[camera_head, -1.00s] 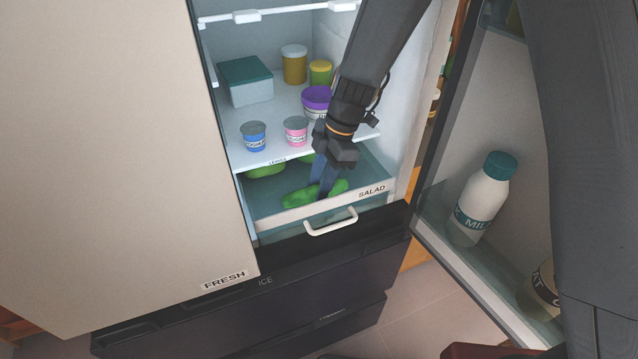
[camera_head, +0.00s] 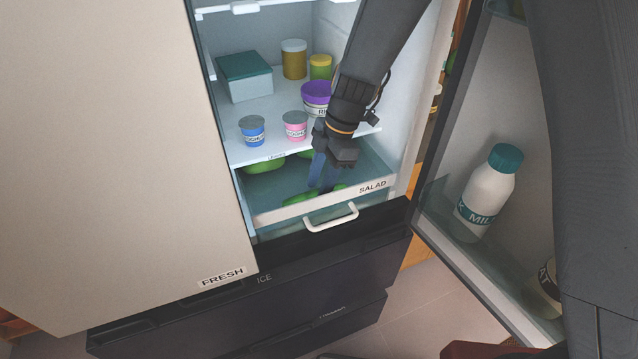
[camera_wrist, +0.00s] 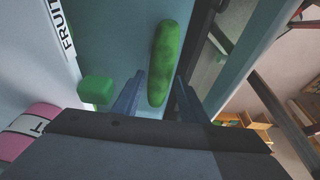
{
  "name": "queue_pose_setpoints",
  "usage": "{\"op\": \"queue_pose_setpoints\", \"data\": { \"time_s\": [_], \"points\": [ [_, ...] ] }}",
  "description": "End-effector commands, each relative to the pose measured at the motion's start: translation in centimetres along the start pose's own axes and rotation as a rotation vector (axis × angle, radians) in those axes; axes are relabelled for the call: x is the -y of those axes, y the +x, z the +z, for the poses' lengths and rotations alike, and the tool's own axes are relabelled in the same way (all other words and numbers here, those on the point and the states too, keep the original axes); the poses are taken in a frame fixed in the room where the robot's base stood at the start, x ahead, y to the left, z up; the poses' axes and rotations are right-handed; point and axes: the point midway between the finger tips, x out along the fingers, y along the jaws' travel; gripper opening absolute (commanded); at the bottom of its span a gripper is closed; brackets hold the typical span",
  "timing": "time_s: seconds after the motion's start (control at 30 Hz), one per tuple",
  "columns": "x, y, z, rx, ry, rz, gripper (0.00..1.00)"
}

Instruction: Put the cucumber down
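The green cucumber (camera_wrist: 165,62) lies in the drawer marked SALAD (camera_head: 290,211), and the front panel partly hides it in the head view (camera_head: 299,198). My gripper (camera_head: 322,188) reaches down into this drawer from above. In the wrist view the fingers (camera_wrist: 158,100) stand apart on either side of the cucumber's near end. A gap shows on the left side; the right finger is very close to the cucumber, and contact there is unclear.
Green items (camera_head: 265,165) sit under the shelf behind the drawer front. Above are a blue yogurt cup (camera_head: 252,131), a pink cup (camera_head: 295,127) and a purple-lidded tub (camera_head: 316,98), close to my wrist. The open door (camera_head: 440,190) with a milk bottle (camera_head: 487,192) stands right.

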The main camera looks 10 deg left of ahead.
Motion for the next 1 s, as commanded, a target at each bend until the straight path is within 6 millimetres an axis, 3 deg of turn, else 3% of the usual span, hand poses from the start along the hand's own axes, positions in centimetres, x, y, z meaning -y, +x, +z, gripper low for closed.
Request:
{"op": "queue_pose_setpoints", "data": {
  "time_s": [0.37,0.5,0.7,1.0],
  "points": [
    [0.1,-1.6,-0.5,0.000,0.000,0.000,0.39],
    [0.0,-4.6,-0.4,0.000,0.001,0.003,0.39],
    [0.0,-7.5,-0.4,0.000,0.000,0.001,0.39],
    [0.0,-8.7,-0.3,0.000,0.000,0.000,0.39]
  ]
}}
